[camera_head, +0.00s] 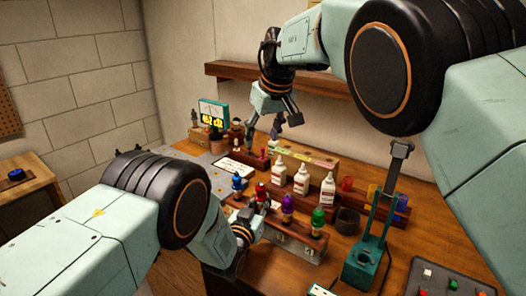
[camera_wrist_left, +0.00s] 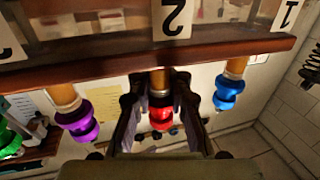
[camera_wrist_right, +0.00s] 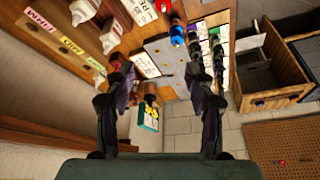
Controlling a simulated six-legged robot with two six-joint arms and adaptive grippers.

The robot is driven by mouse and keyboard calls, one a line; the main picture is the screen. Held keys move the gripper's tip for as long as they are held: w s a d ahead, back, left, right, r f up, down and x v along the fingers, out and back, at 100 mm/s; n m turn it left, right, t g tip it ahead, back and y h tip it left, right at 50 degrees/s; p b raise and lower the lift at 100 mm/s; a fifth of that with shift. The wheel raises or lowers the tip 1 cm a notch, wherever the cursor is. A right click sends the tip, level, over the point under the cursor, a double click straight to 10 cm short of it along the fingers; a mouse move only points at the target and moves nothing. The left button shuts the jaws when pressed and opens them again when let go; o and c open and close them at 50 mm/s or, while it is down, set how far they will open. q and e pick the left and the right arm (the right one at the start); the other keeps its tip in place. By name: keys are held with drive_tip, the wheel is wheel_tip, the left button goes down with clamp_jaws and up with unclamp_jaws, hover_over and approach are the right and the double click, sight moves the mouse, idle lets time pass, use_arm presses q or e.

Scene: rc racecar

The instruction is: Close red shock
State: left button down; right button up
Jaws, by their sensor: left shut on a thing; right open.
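The red shock (camera_head: 261,191) stands in the wooden rack (camera_head: 302,238) in the head view, between the blue shock (camera_head: 237,184) and the purple shock (camera_head: 288,204). In the left wrist view the red shock (camera_wrist_left: 161,116) is under the label "2" (camera_wrist_left: 172,18), between the fingers of my left gripper (camera_wrist_left: 160,105). My left gripper (camera_head: 252,222) is shut on it at the rack's front. The fingers partly hide its sides. My right gripper (camera_head: 284,117) is open and empty, held above the back of the table; its fingers also show in the right wrist view (camera_wrist_right: 160,85).
A green shock (camera_head: 318,219) stands at the rack's right end. White bottles (camera_head: 301,179) stand behind the rack. A teal stand (camera_head: 362,262), a dark cup (camera_head: 347,221) and coloured cups (camera_head: 375,193) are to the right. A shelf (camera_head: 270,76) runs along the back wall.

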use_arm(q)
drive_tip(key=shift+s+a+f, duration=0.1)
drive_tip(key=shift+s+f, duration=0.05)
drive_tip(key=shift+f, duration=0.2)
use_arm(e)
drive_tip(key=shift+r, duration=0.9)
use_arm(q)
drive_tip(key=c, duration=1.8)
unclamp_jaws()
drive_tip(key=o, duration=0.4)
drive_tip(key=shift+s+a+r, duration=0.1)
drive_tip(key=shift+s+r, duration=0.05)
drive_tip(key=shift+r, duration=0.2)
drive_tip(key=shift+o, duration=1.2)
drive_tip(key=shift+w, duration=0.25)
drive_tip(key=v, duration=1.2)
use_arm(e)
drive_tip(key=shift+s, duration=0.1)
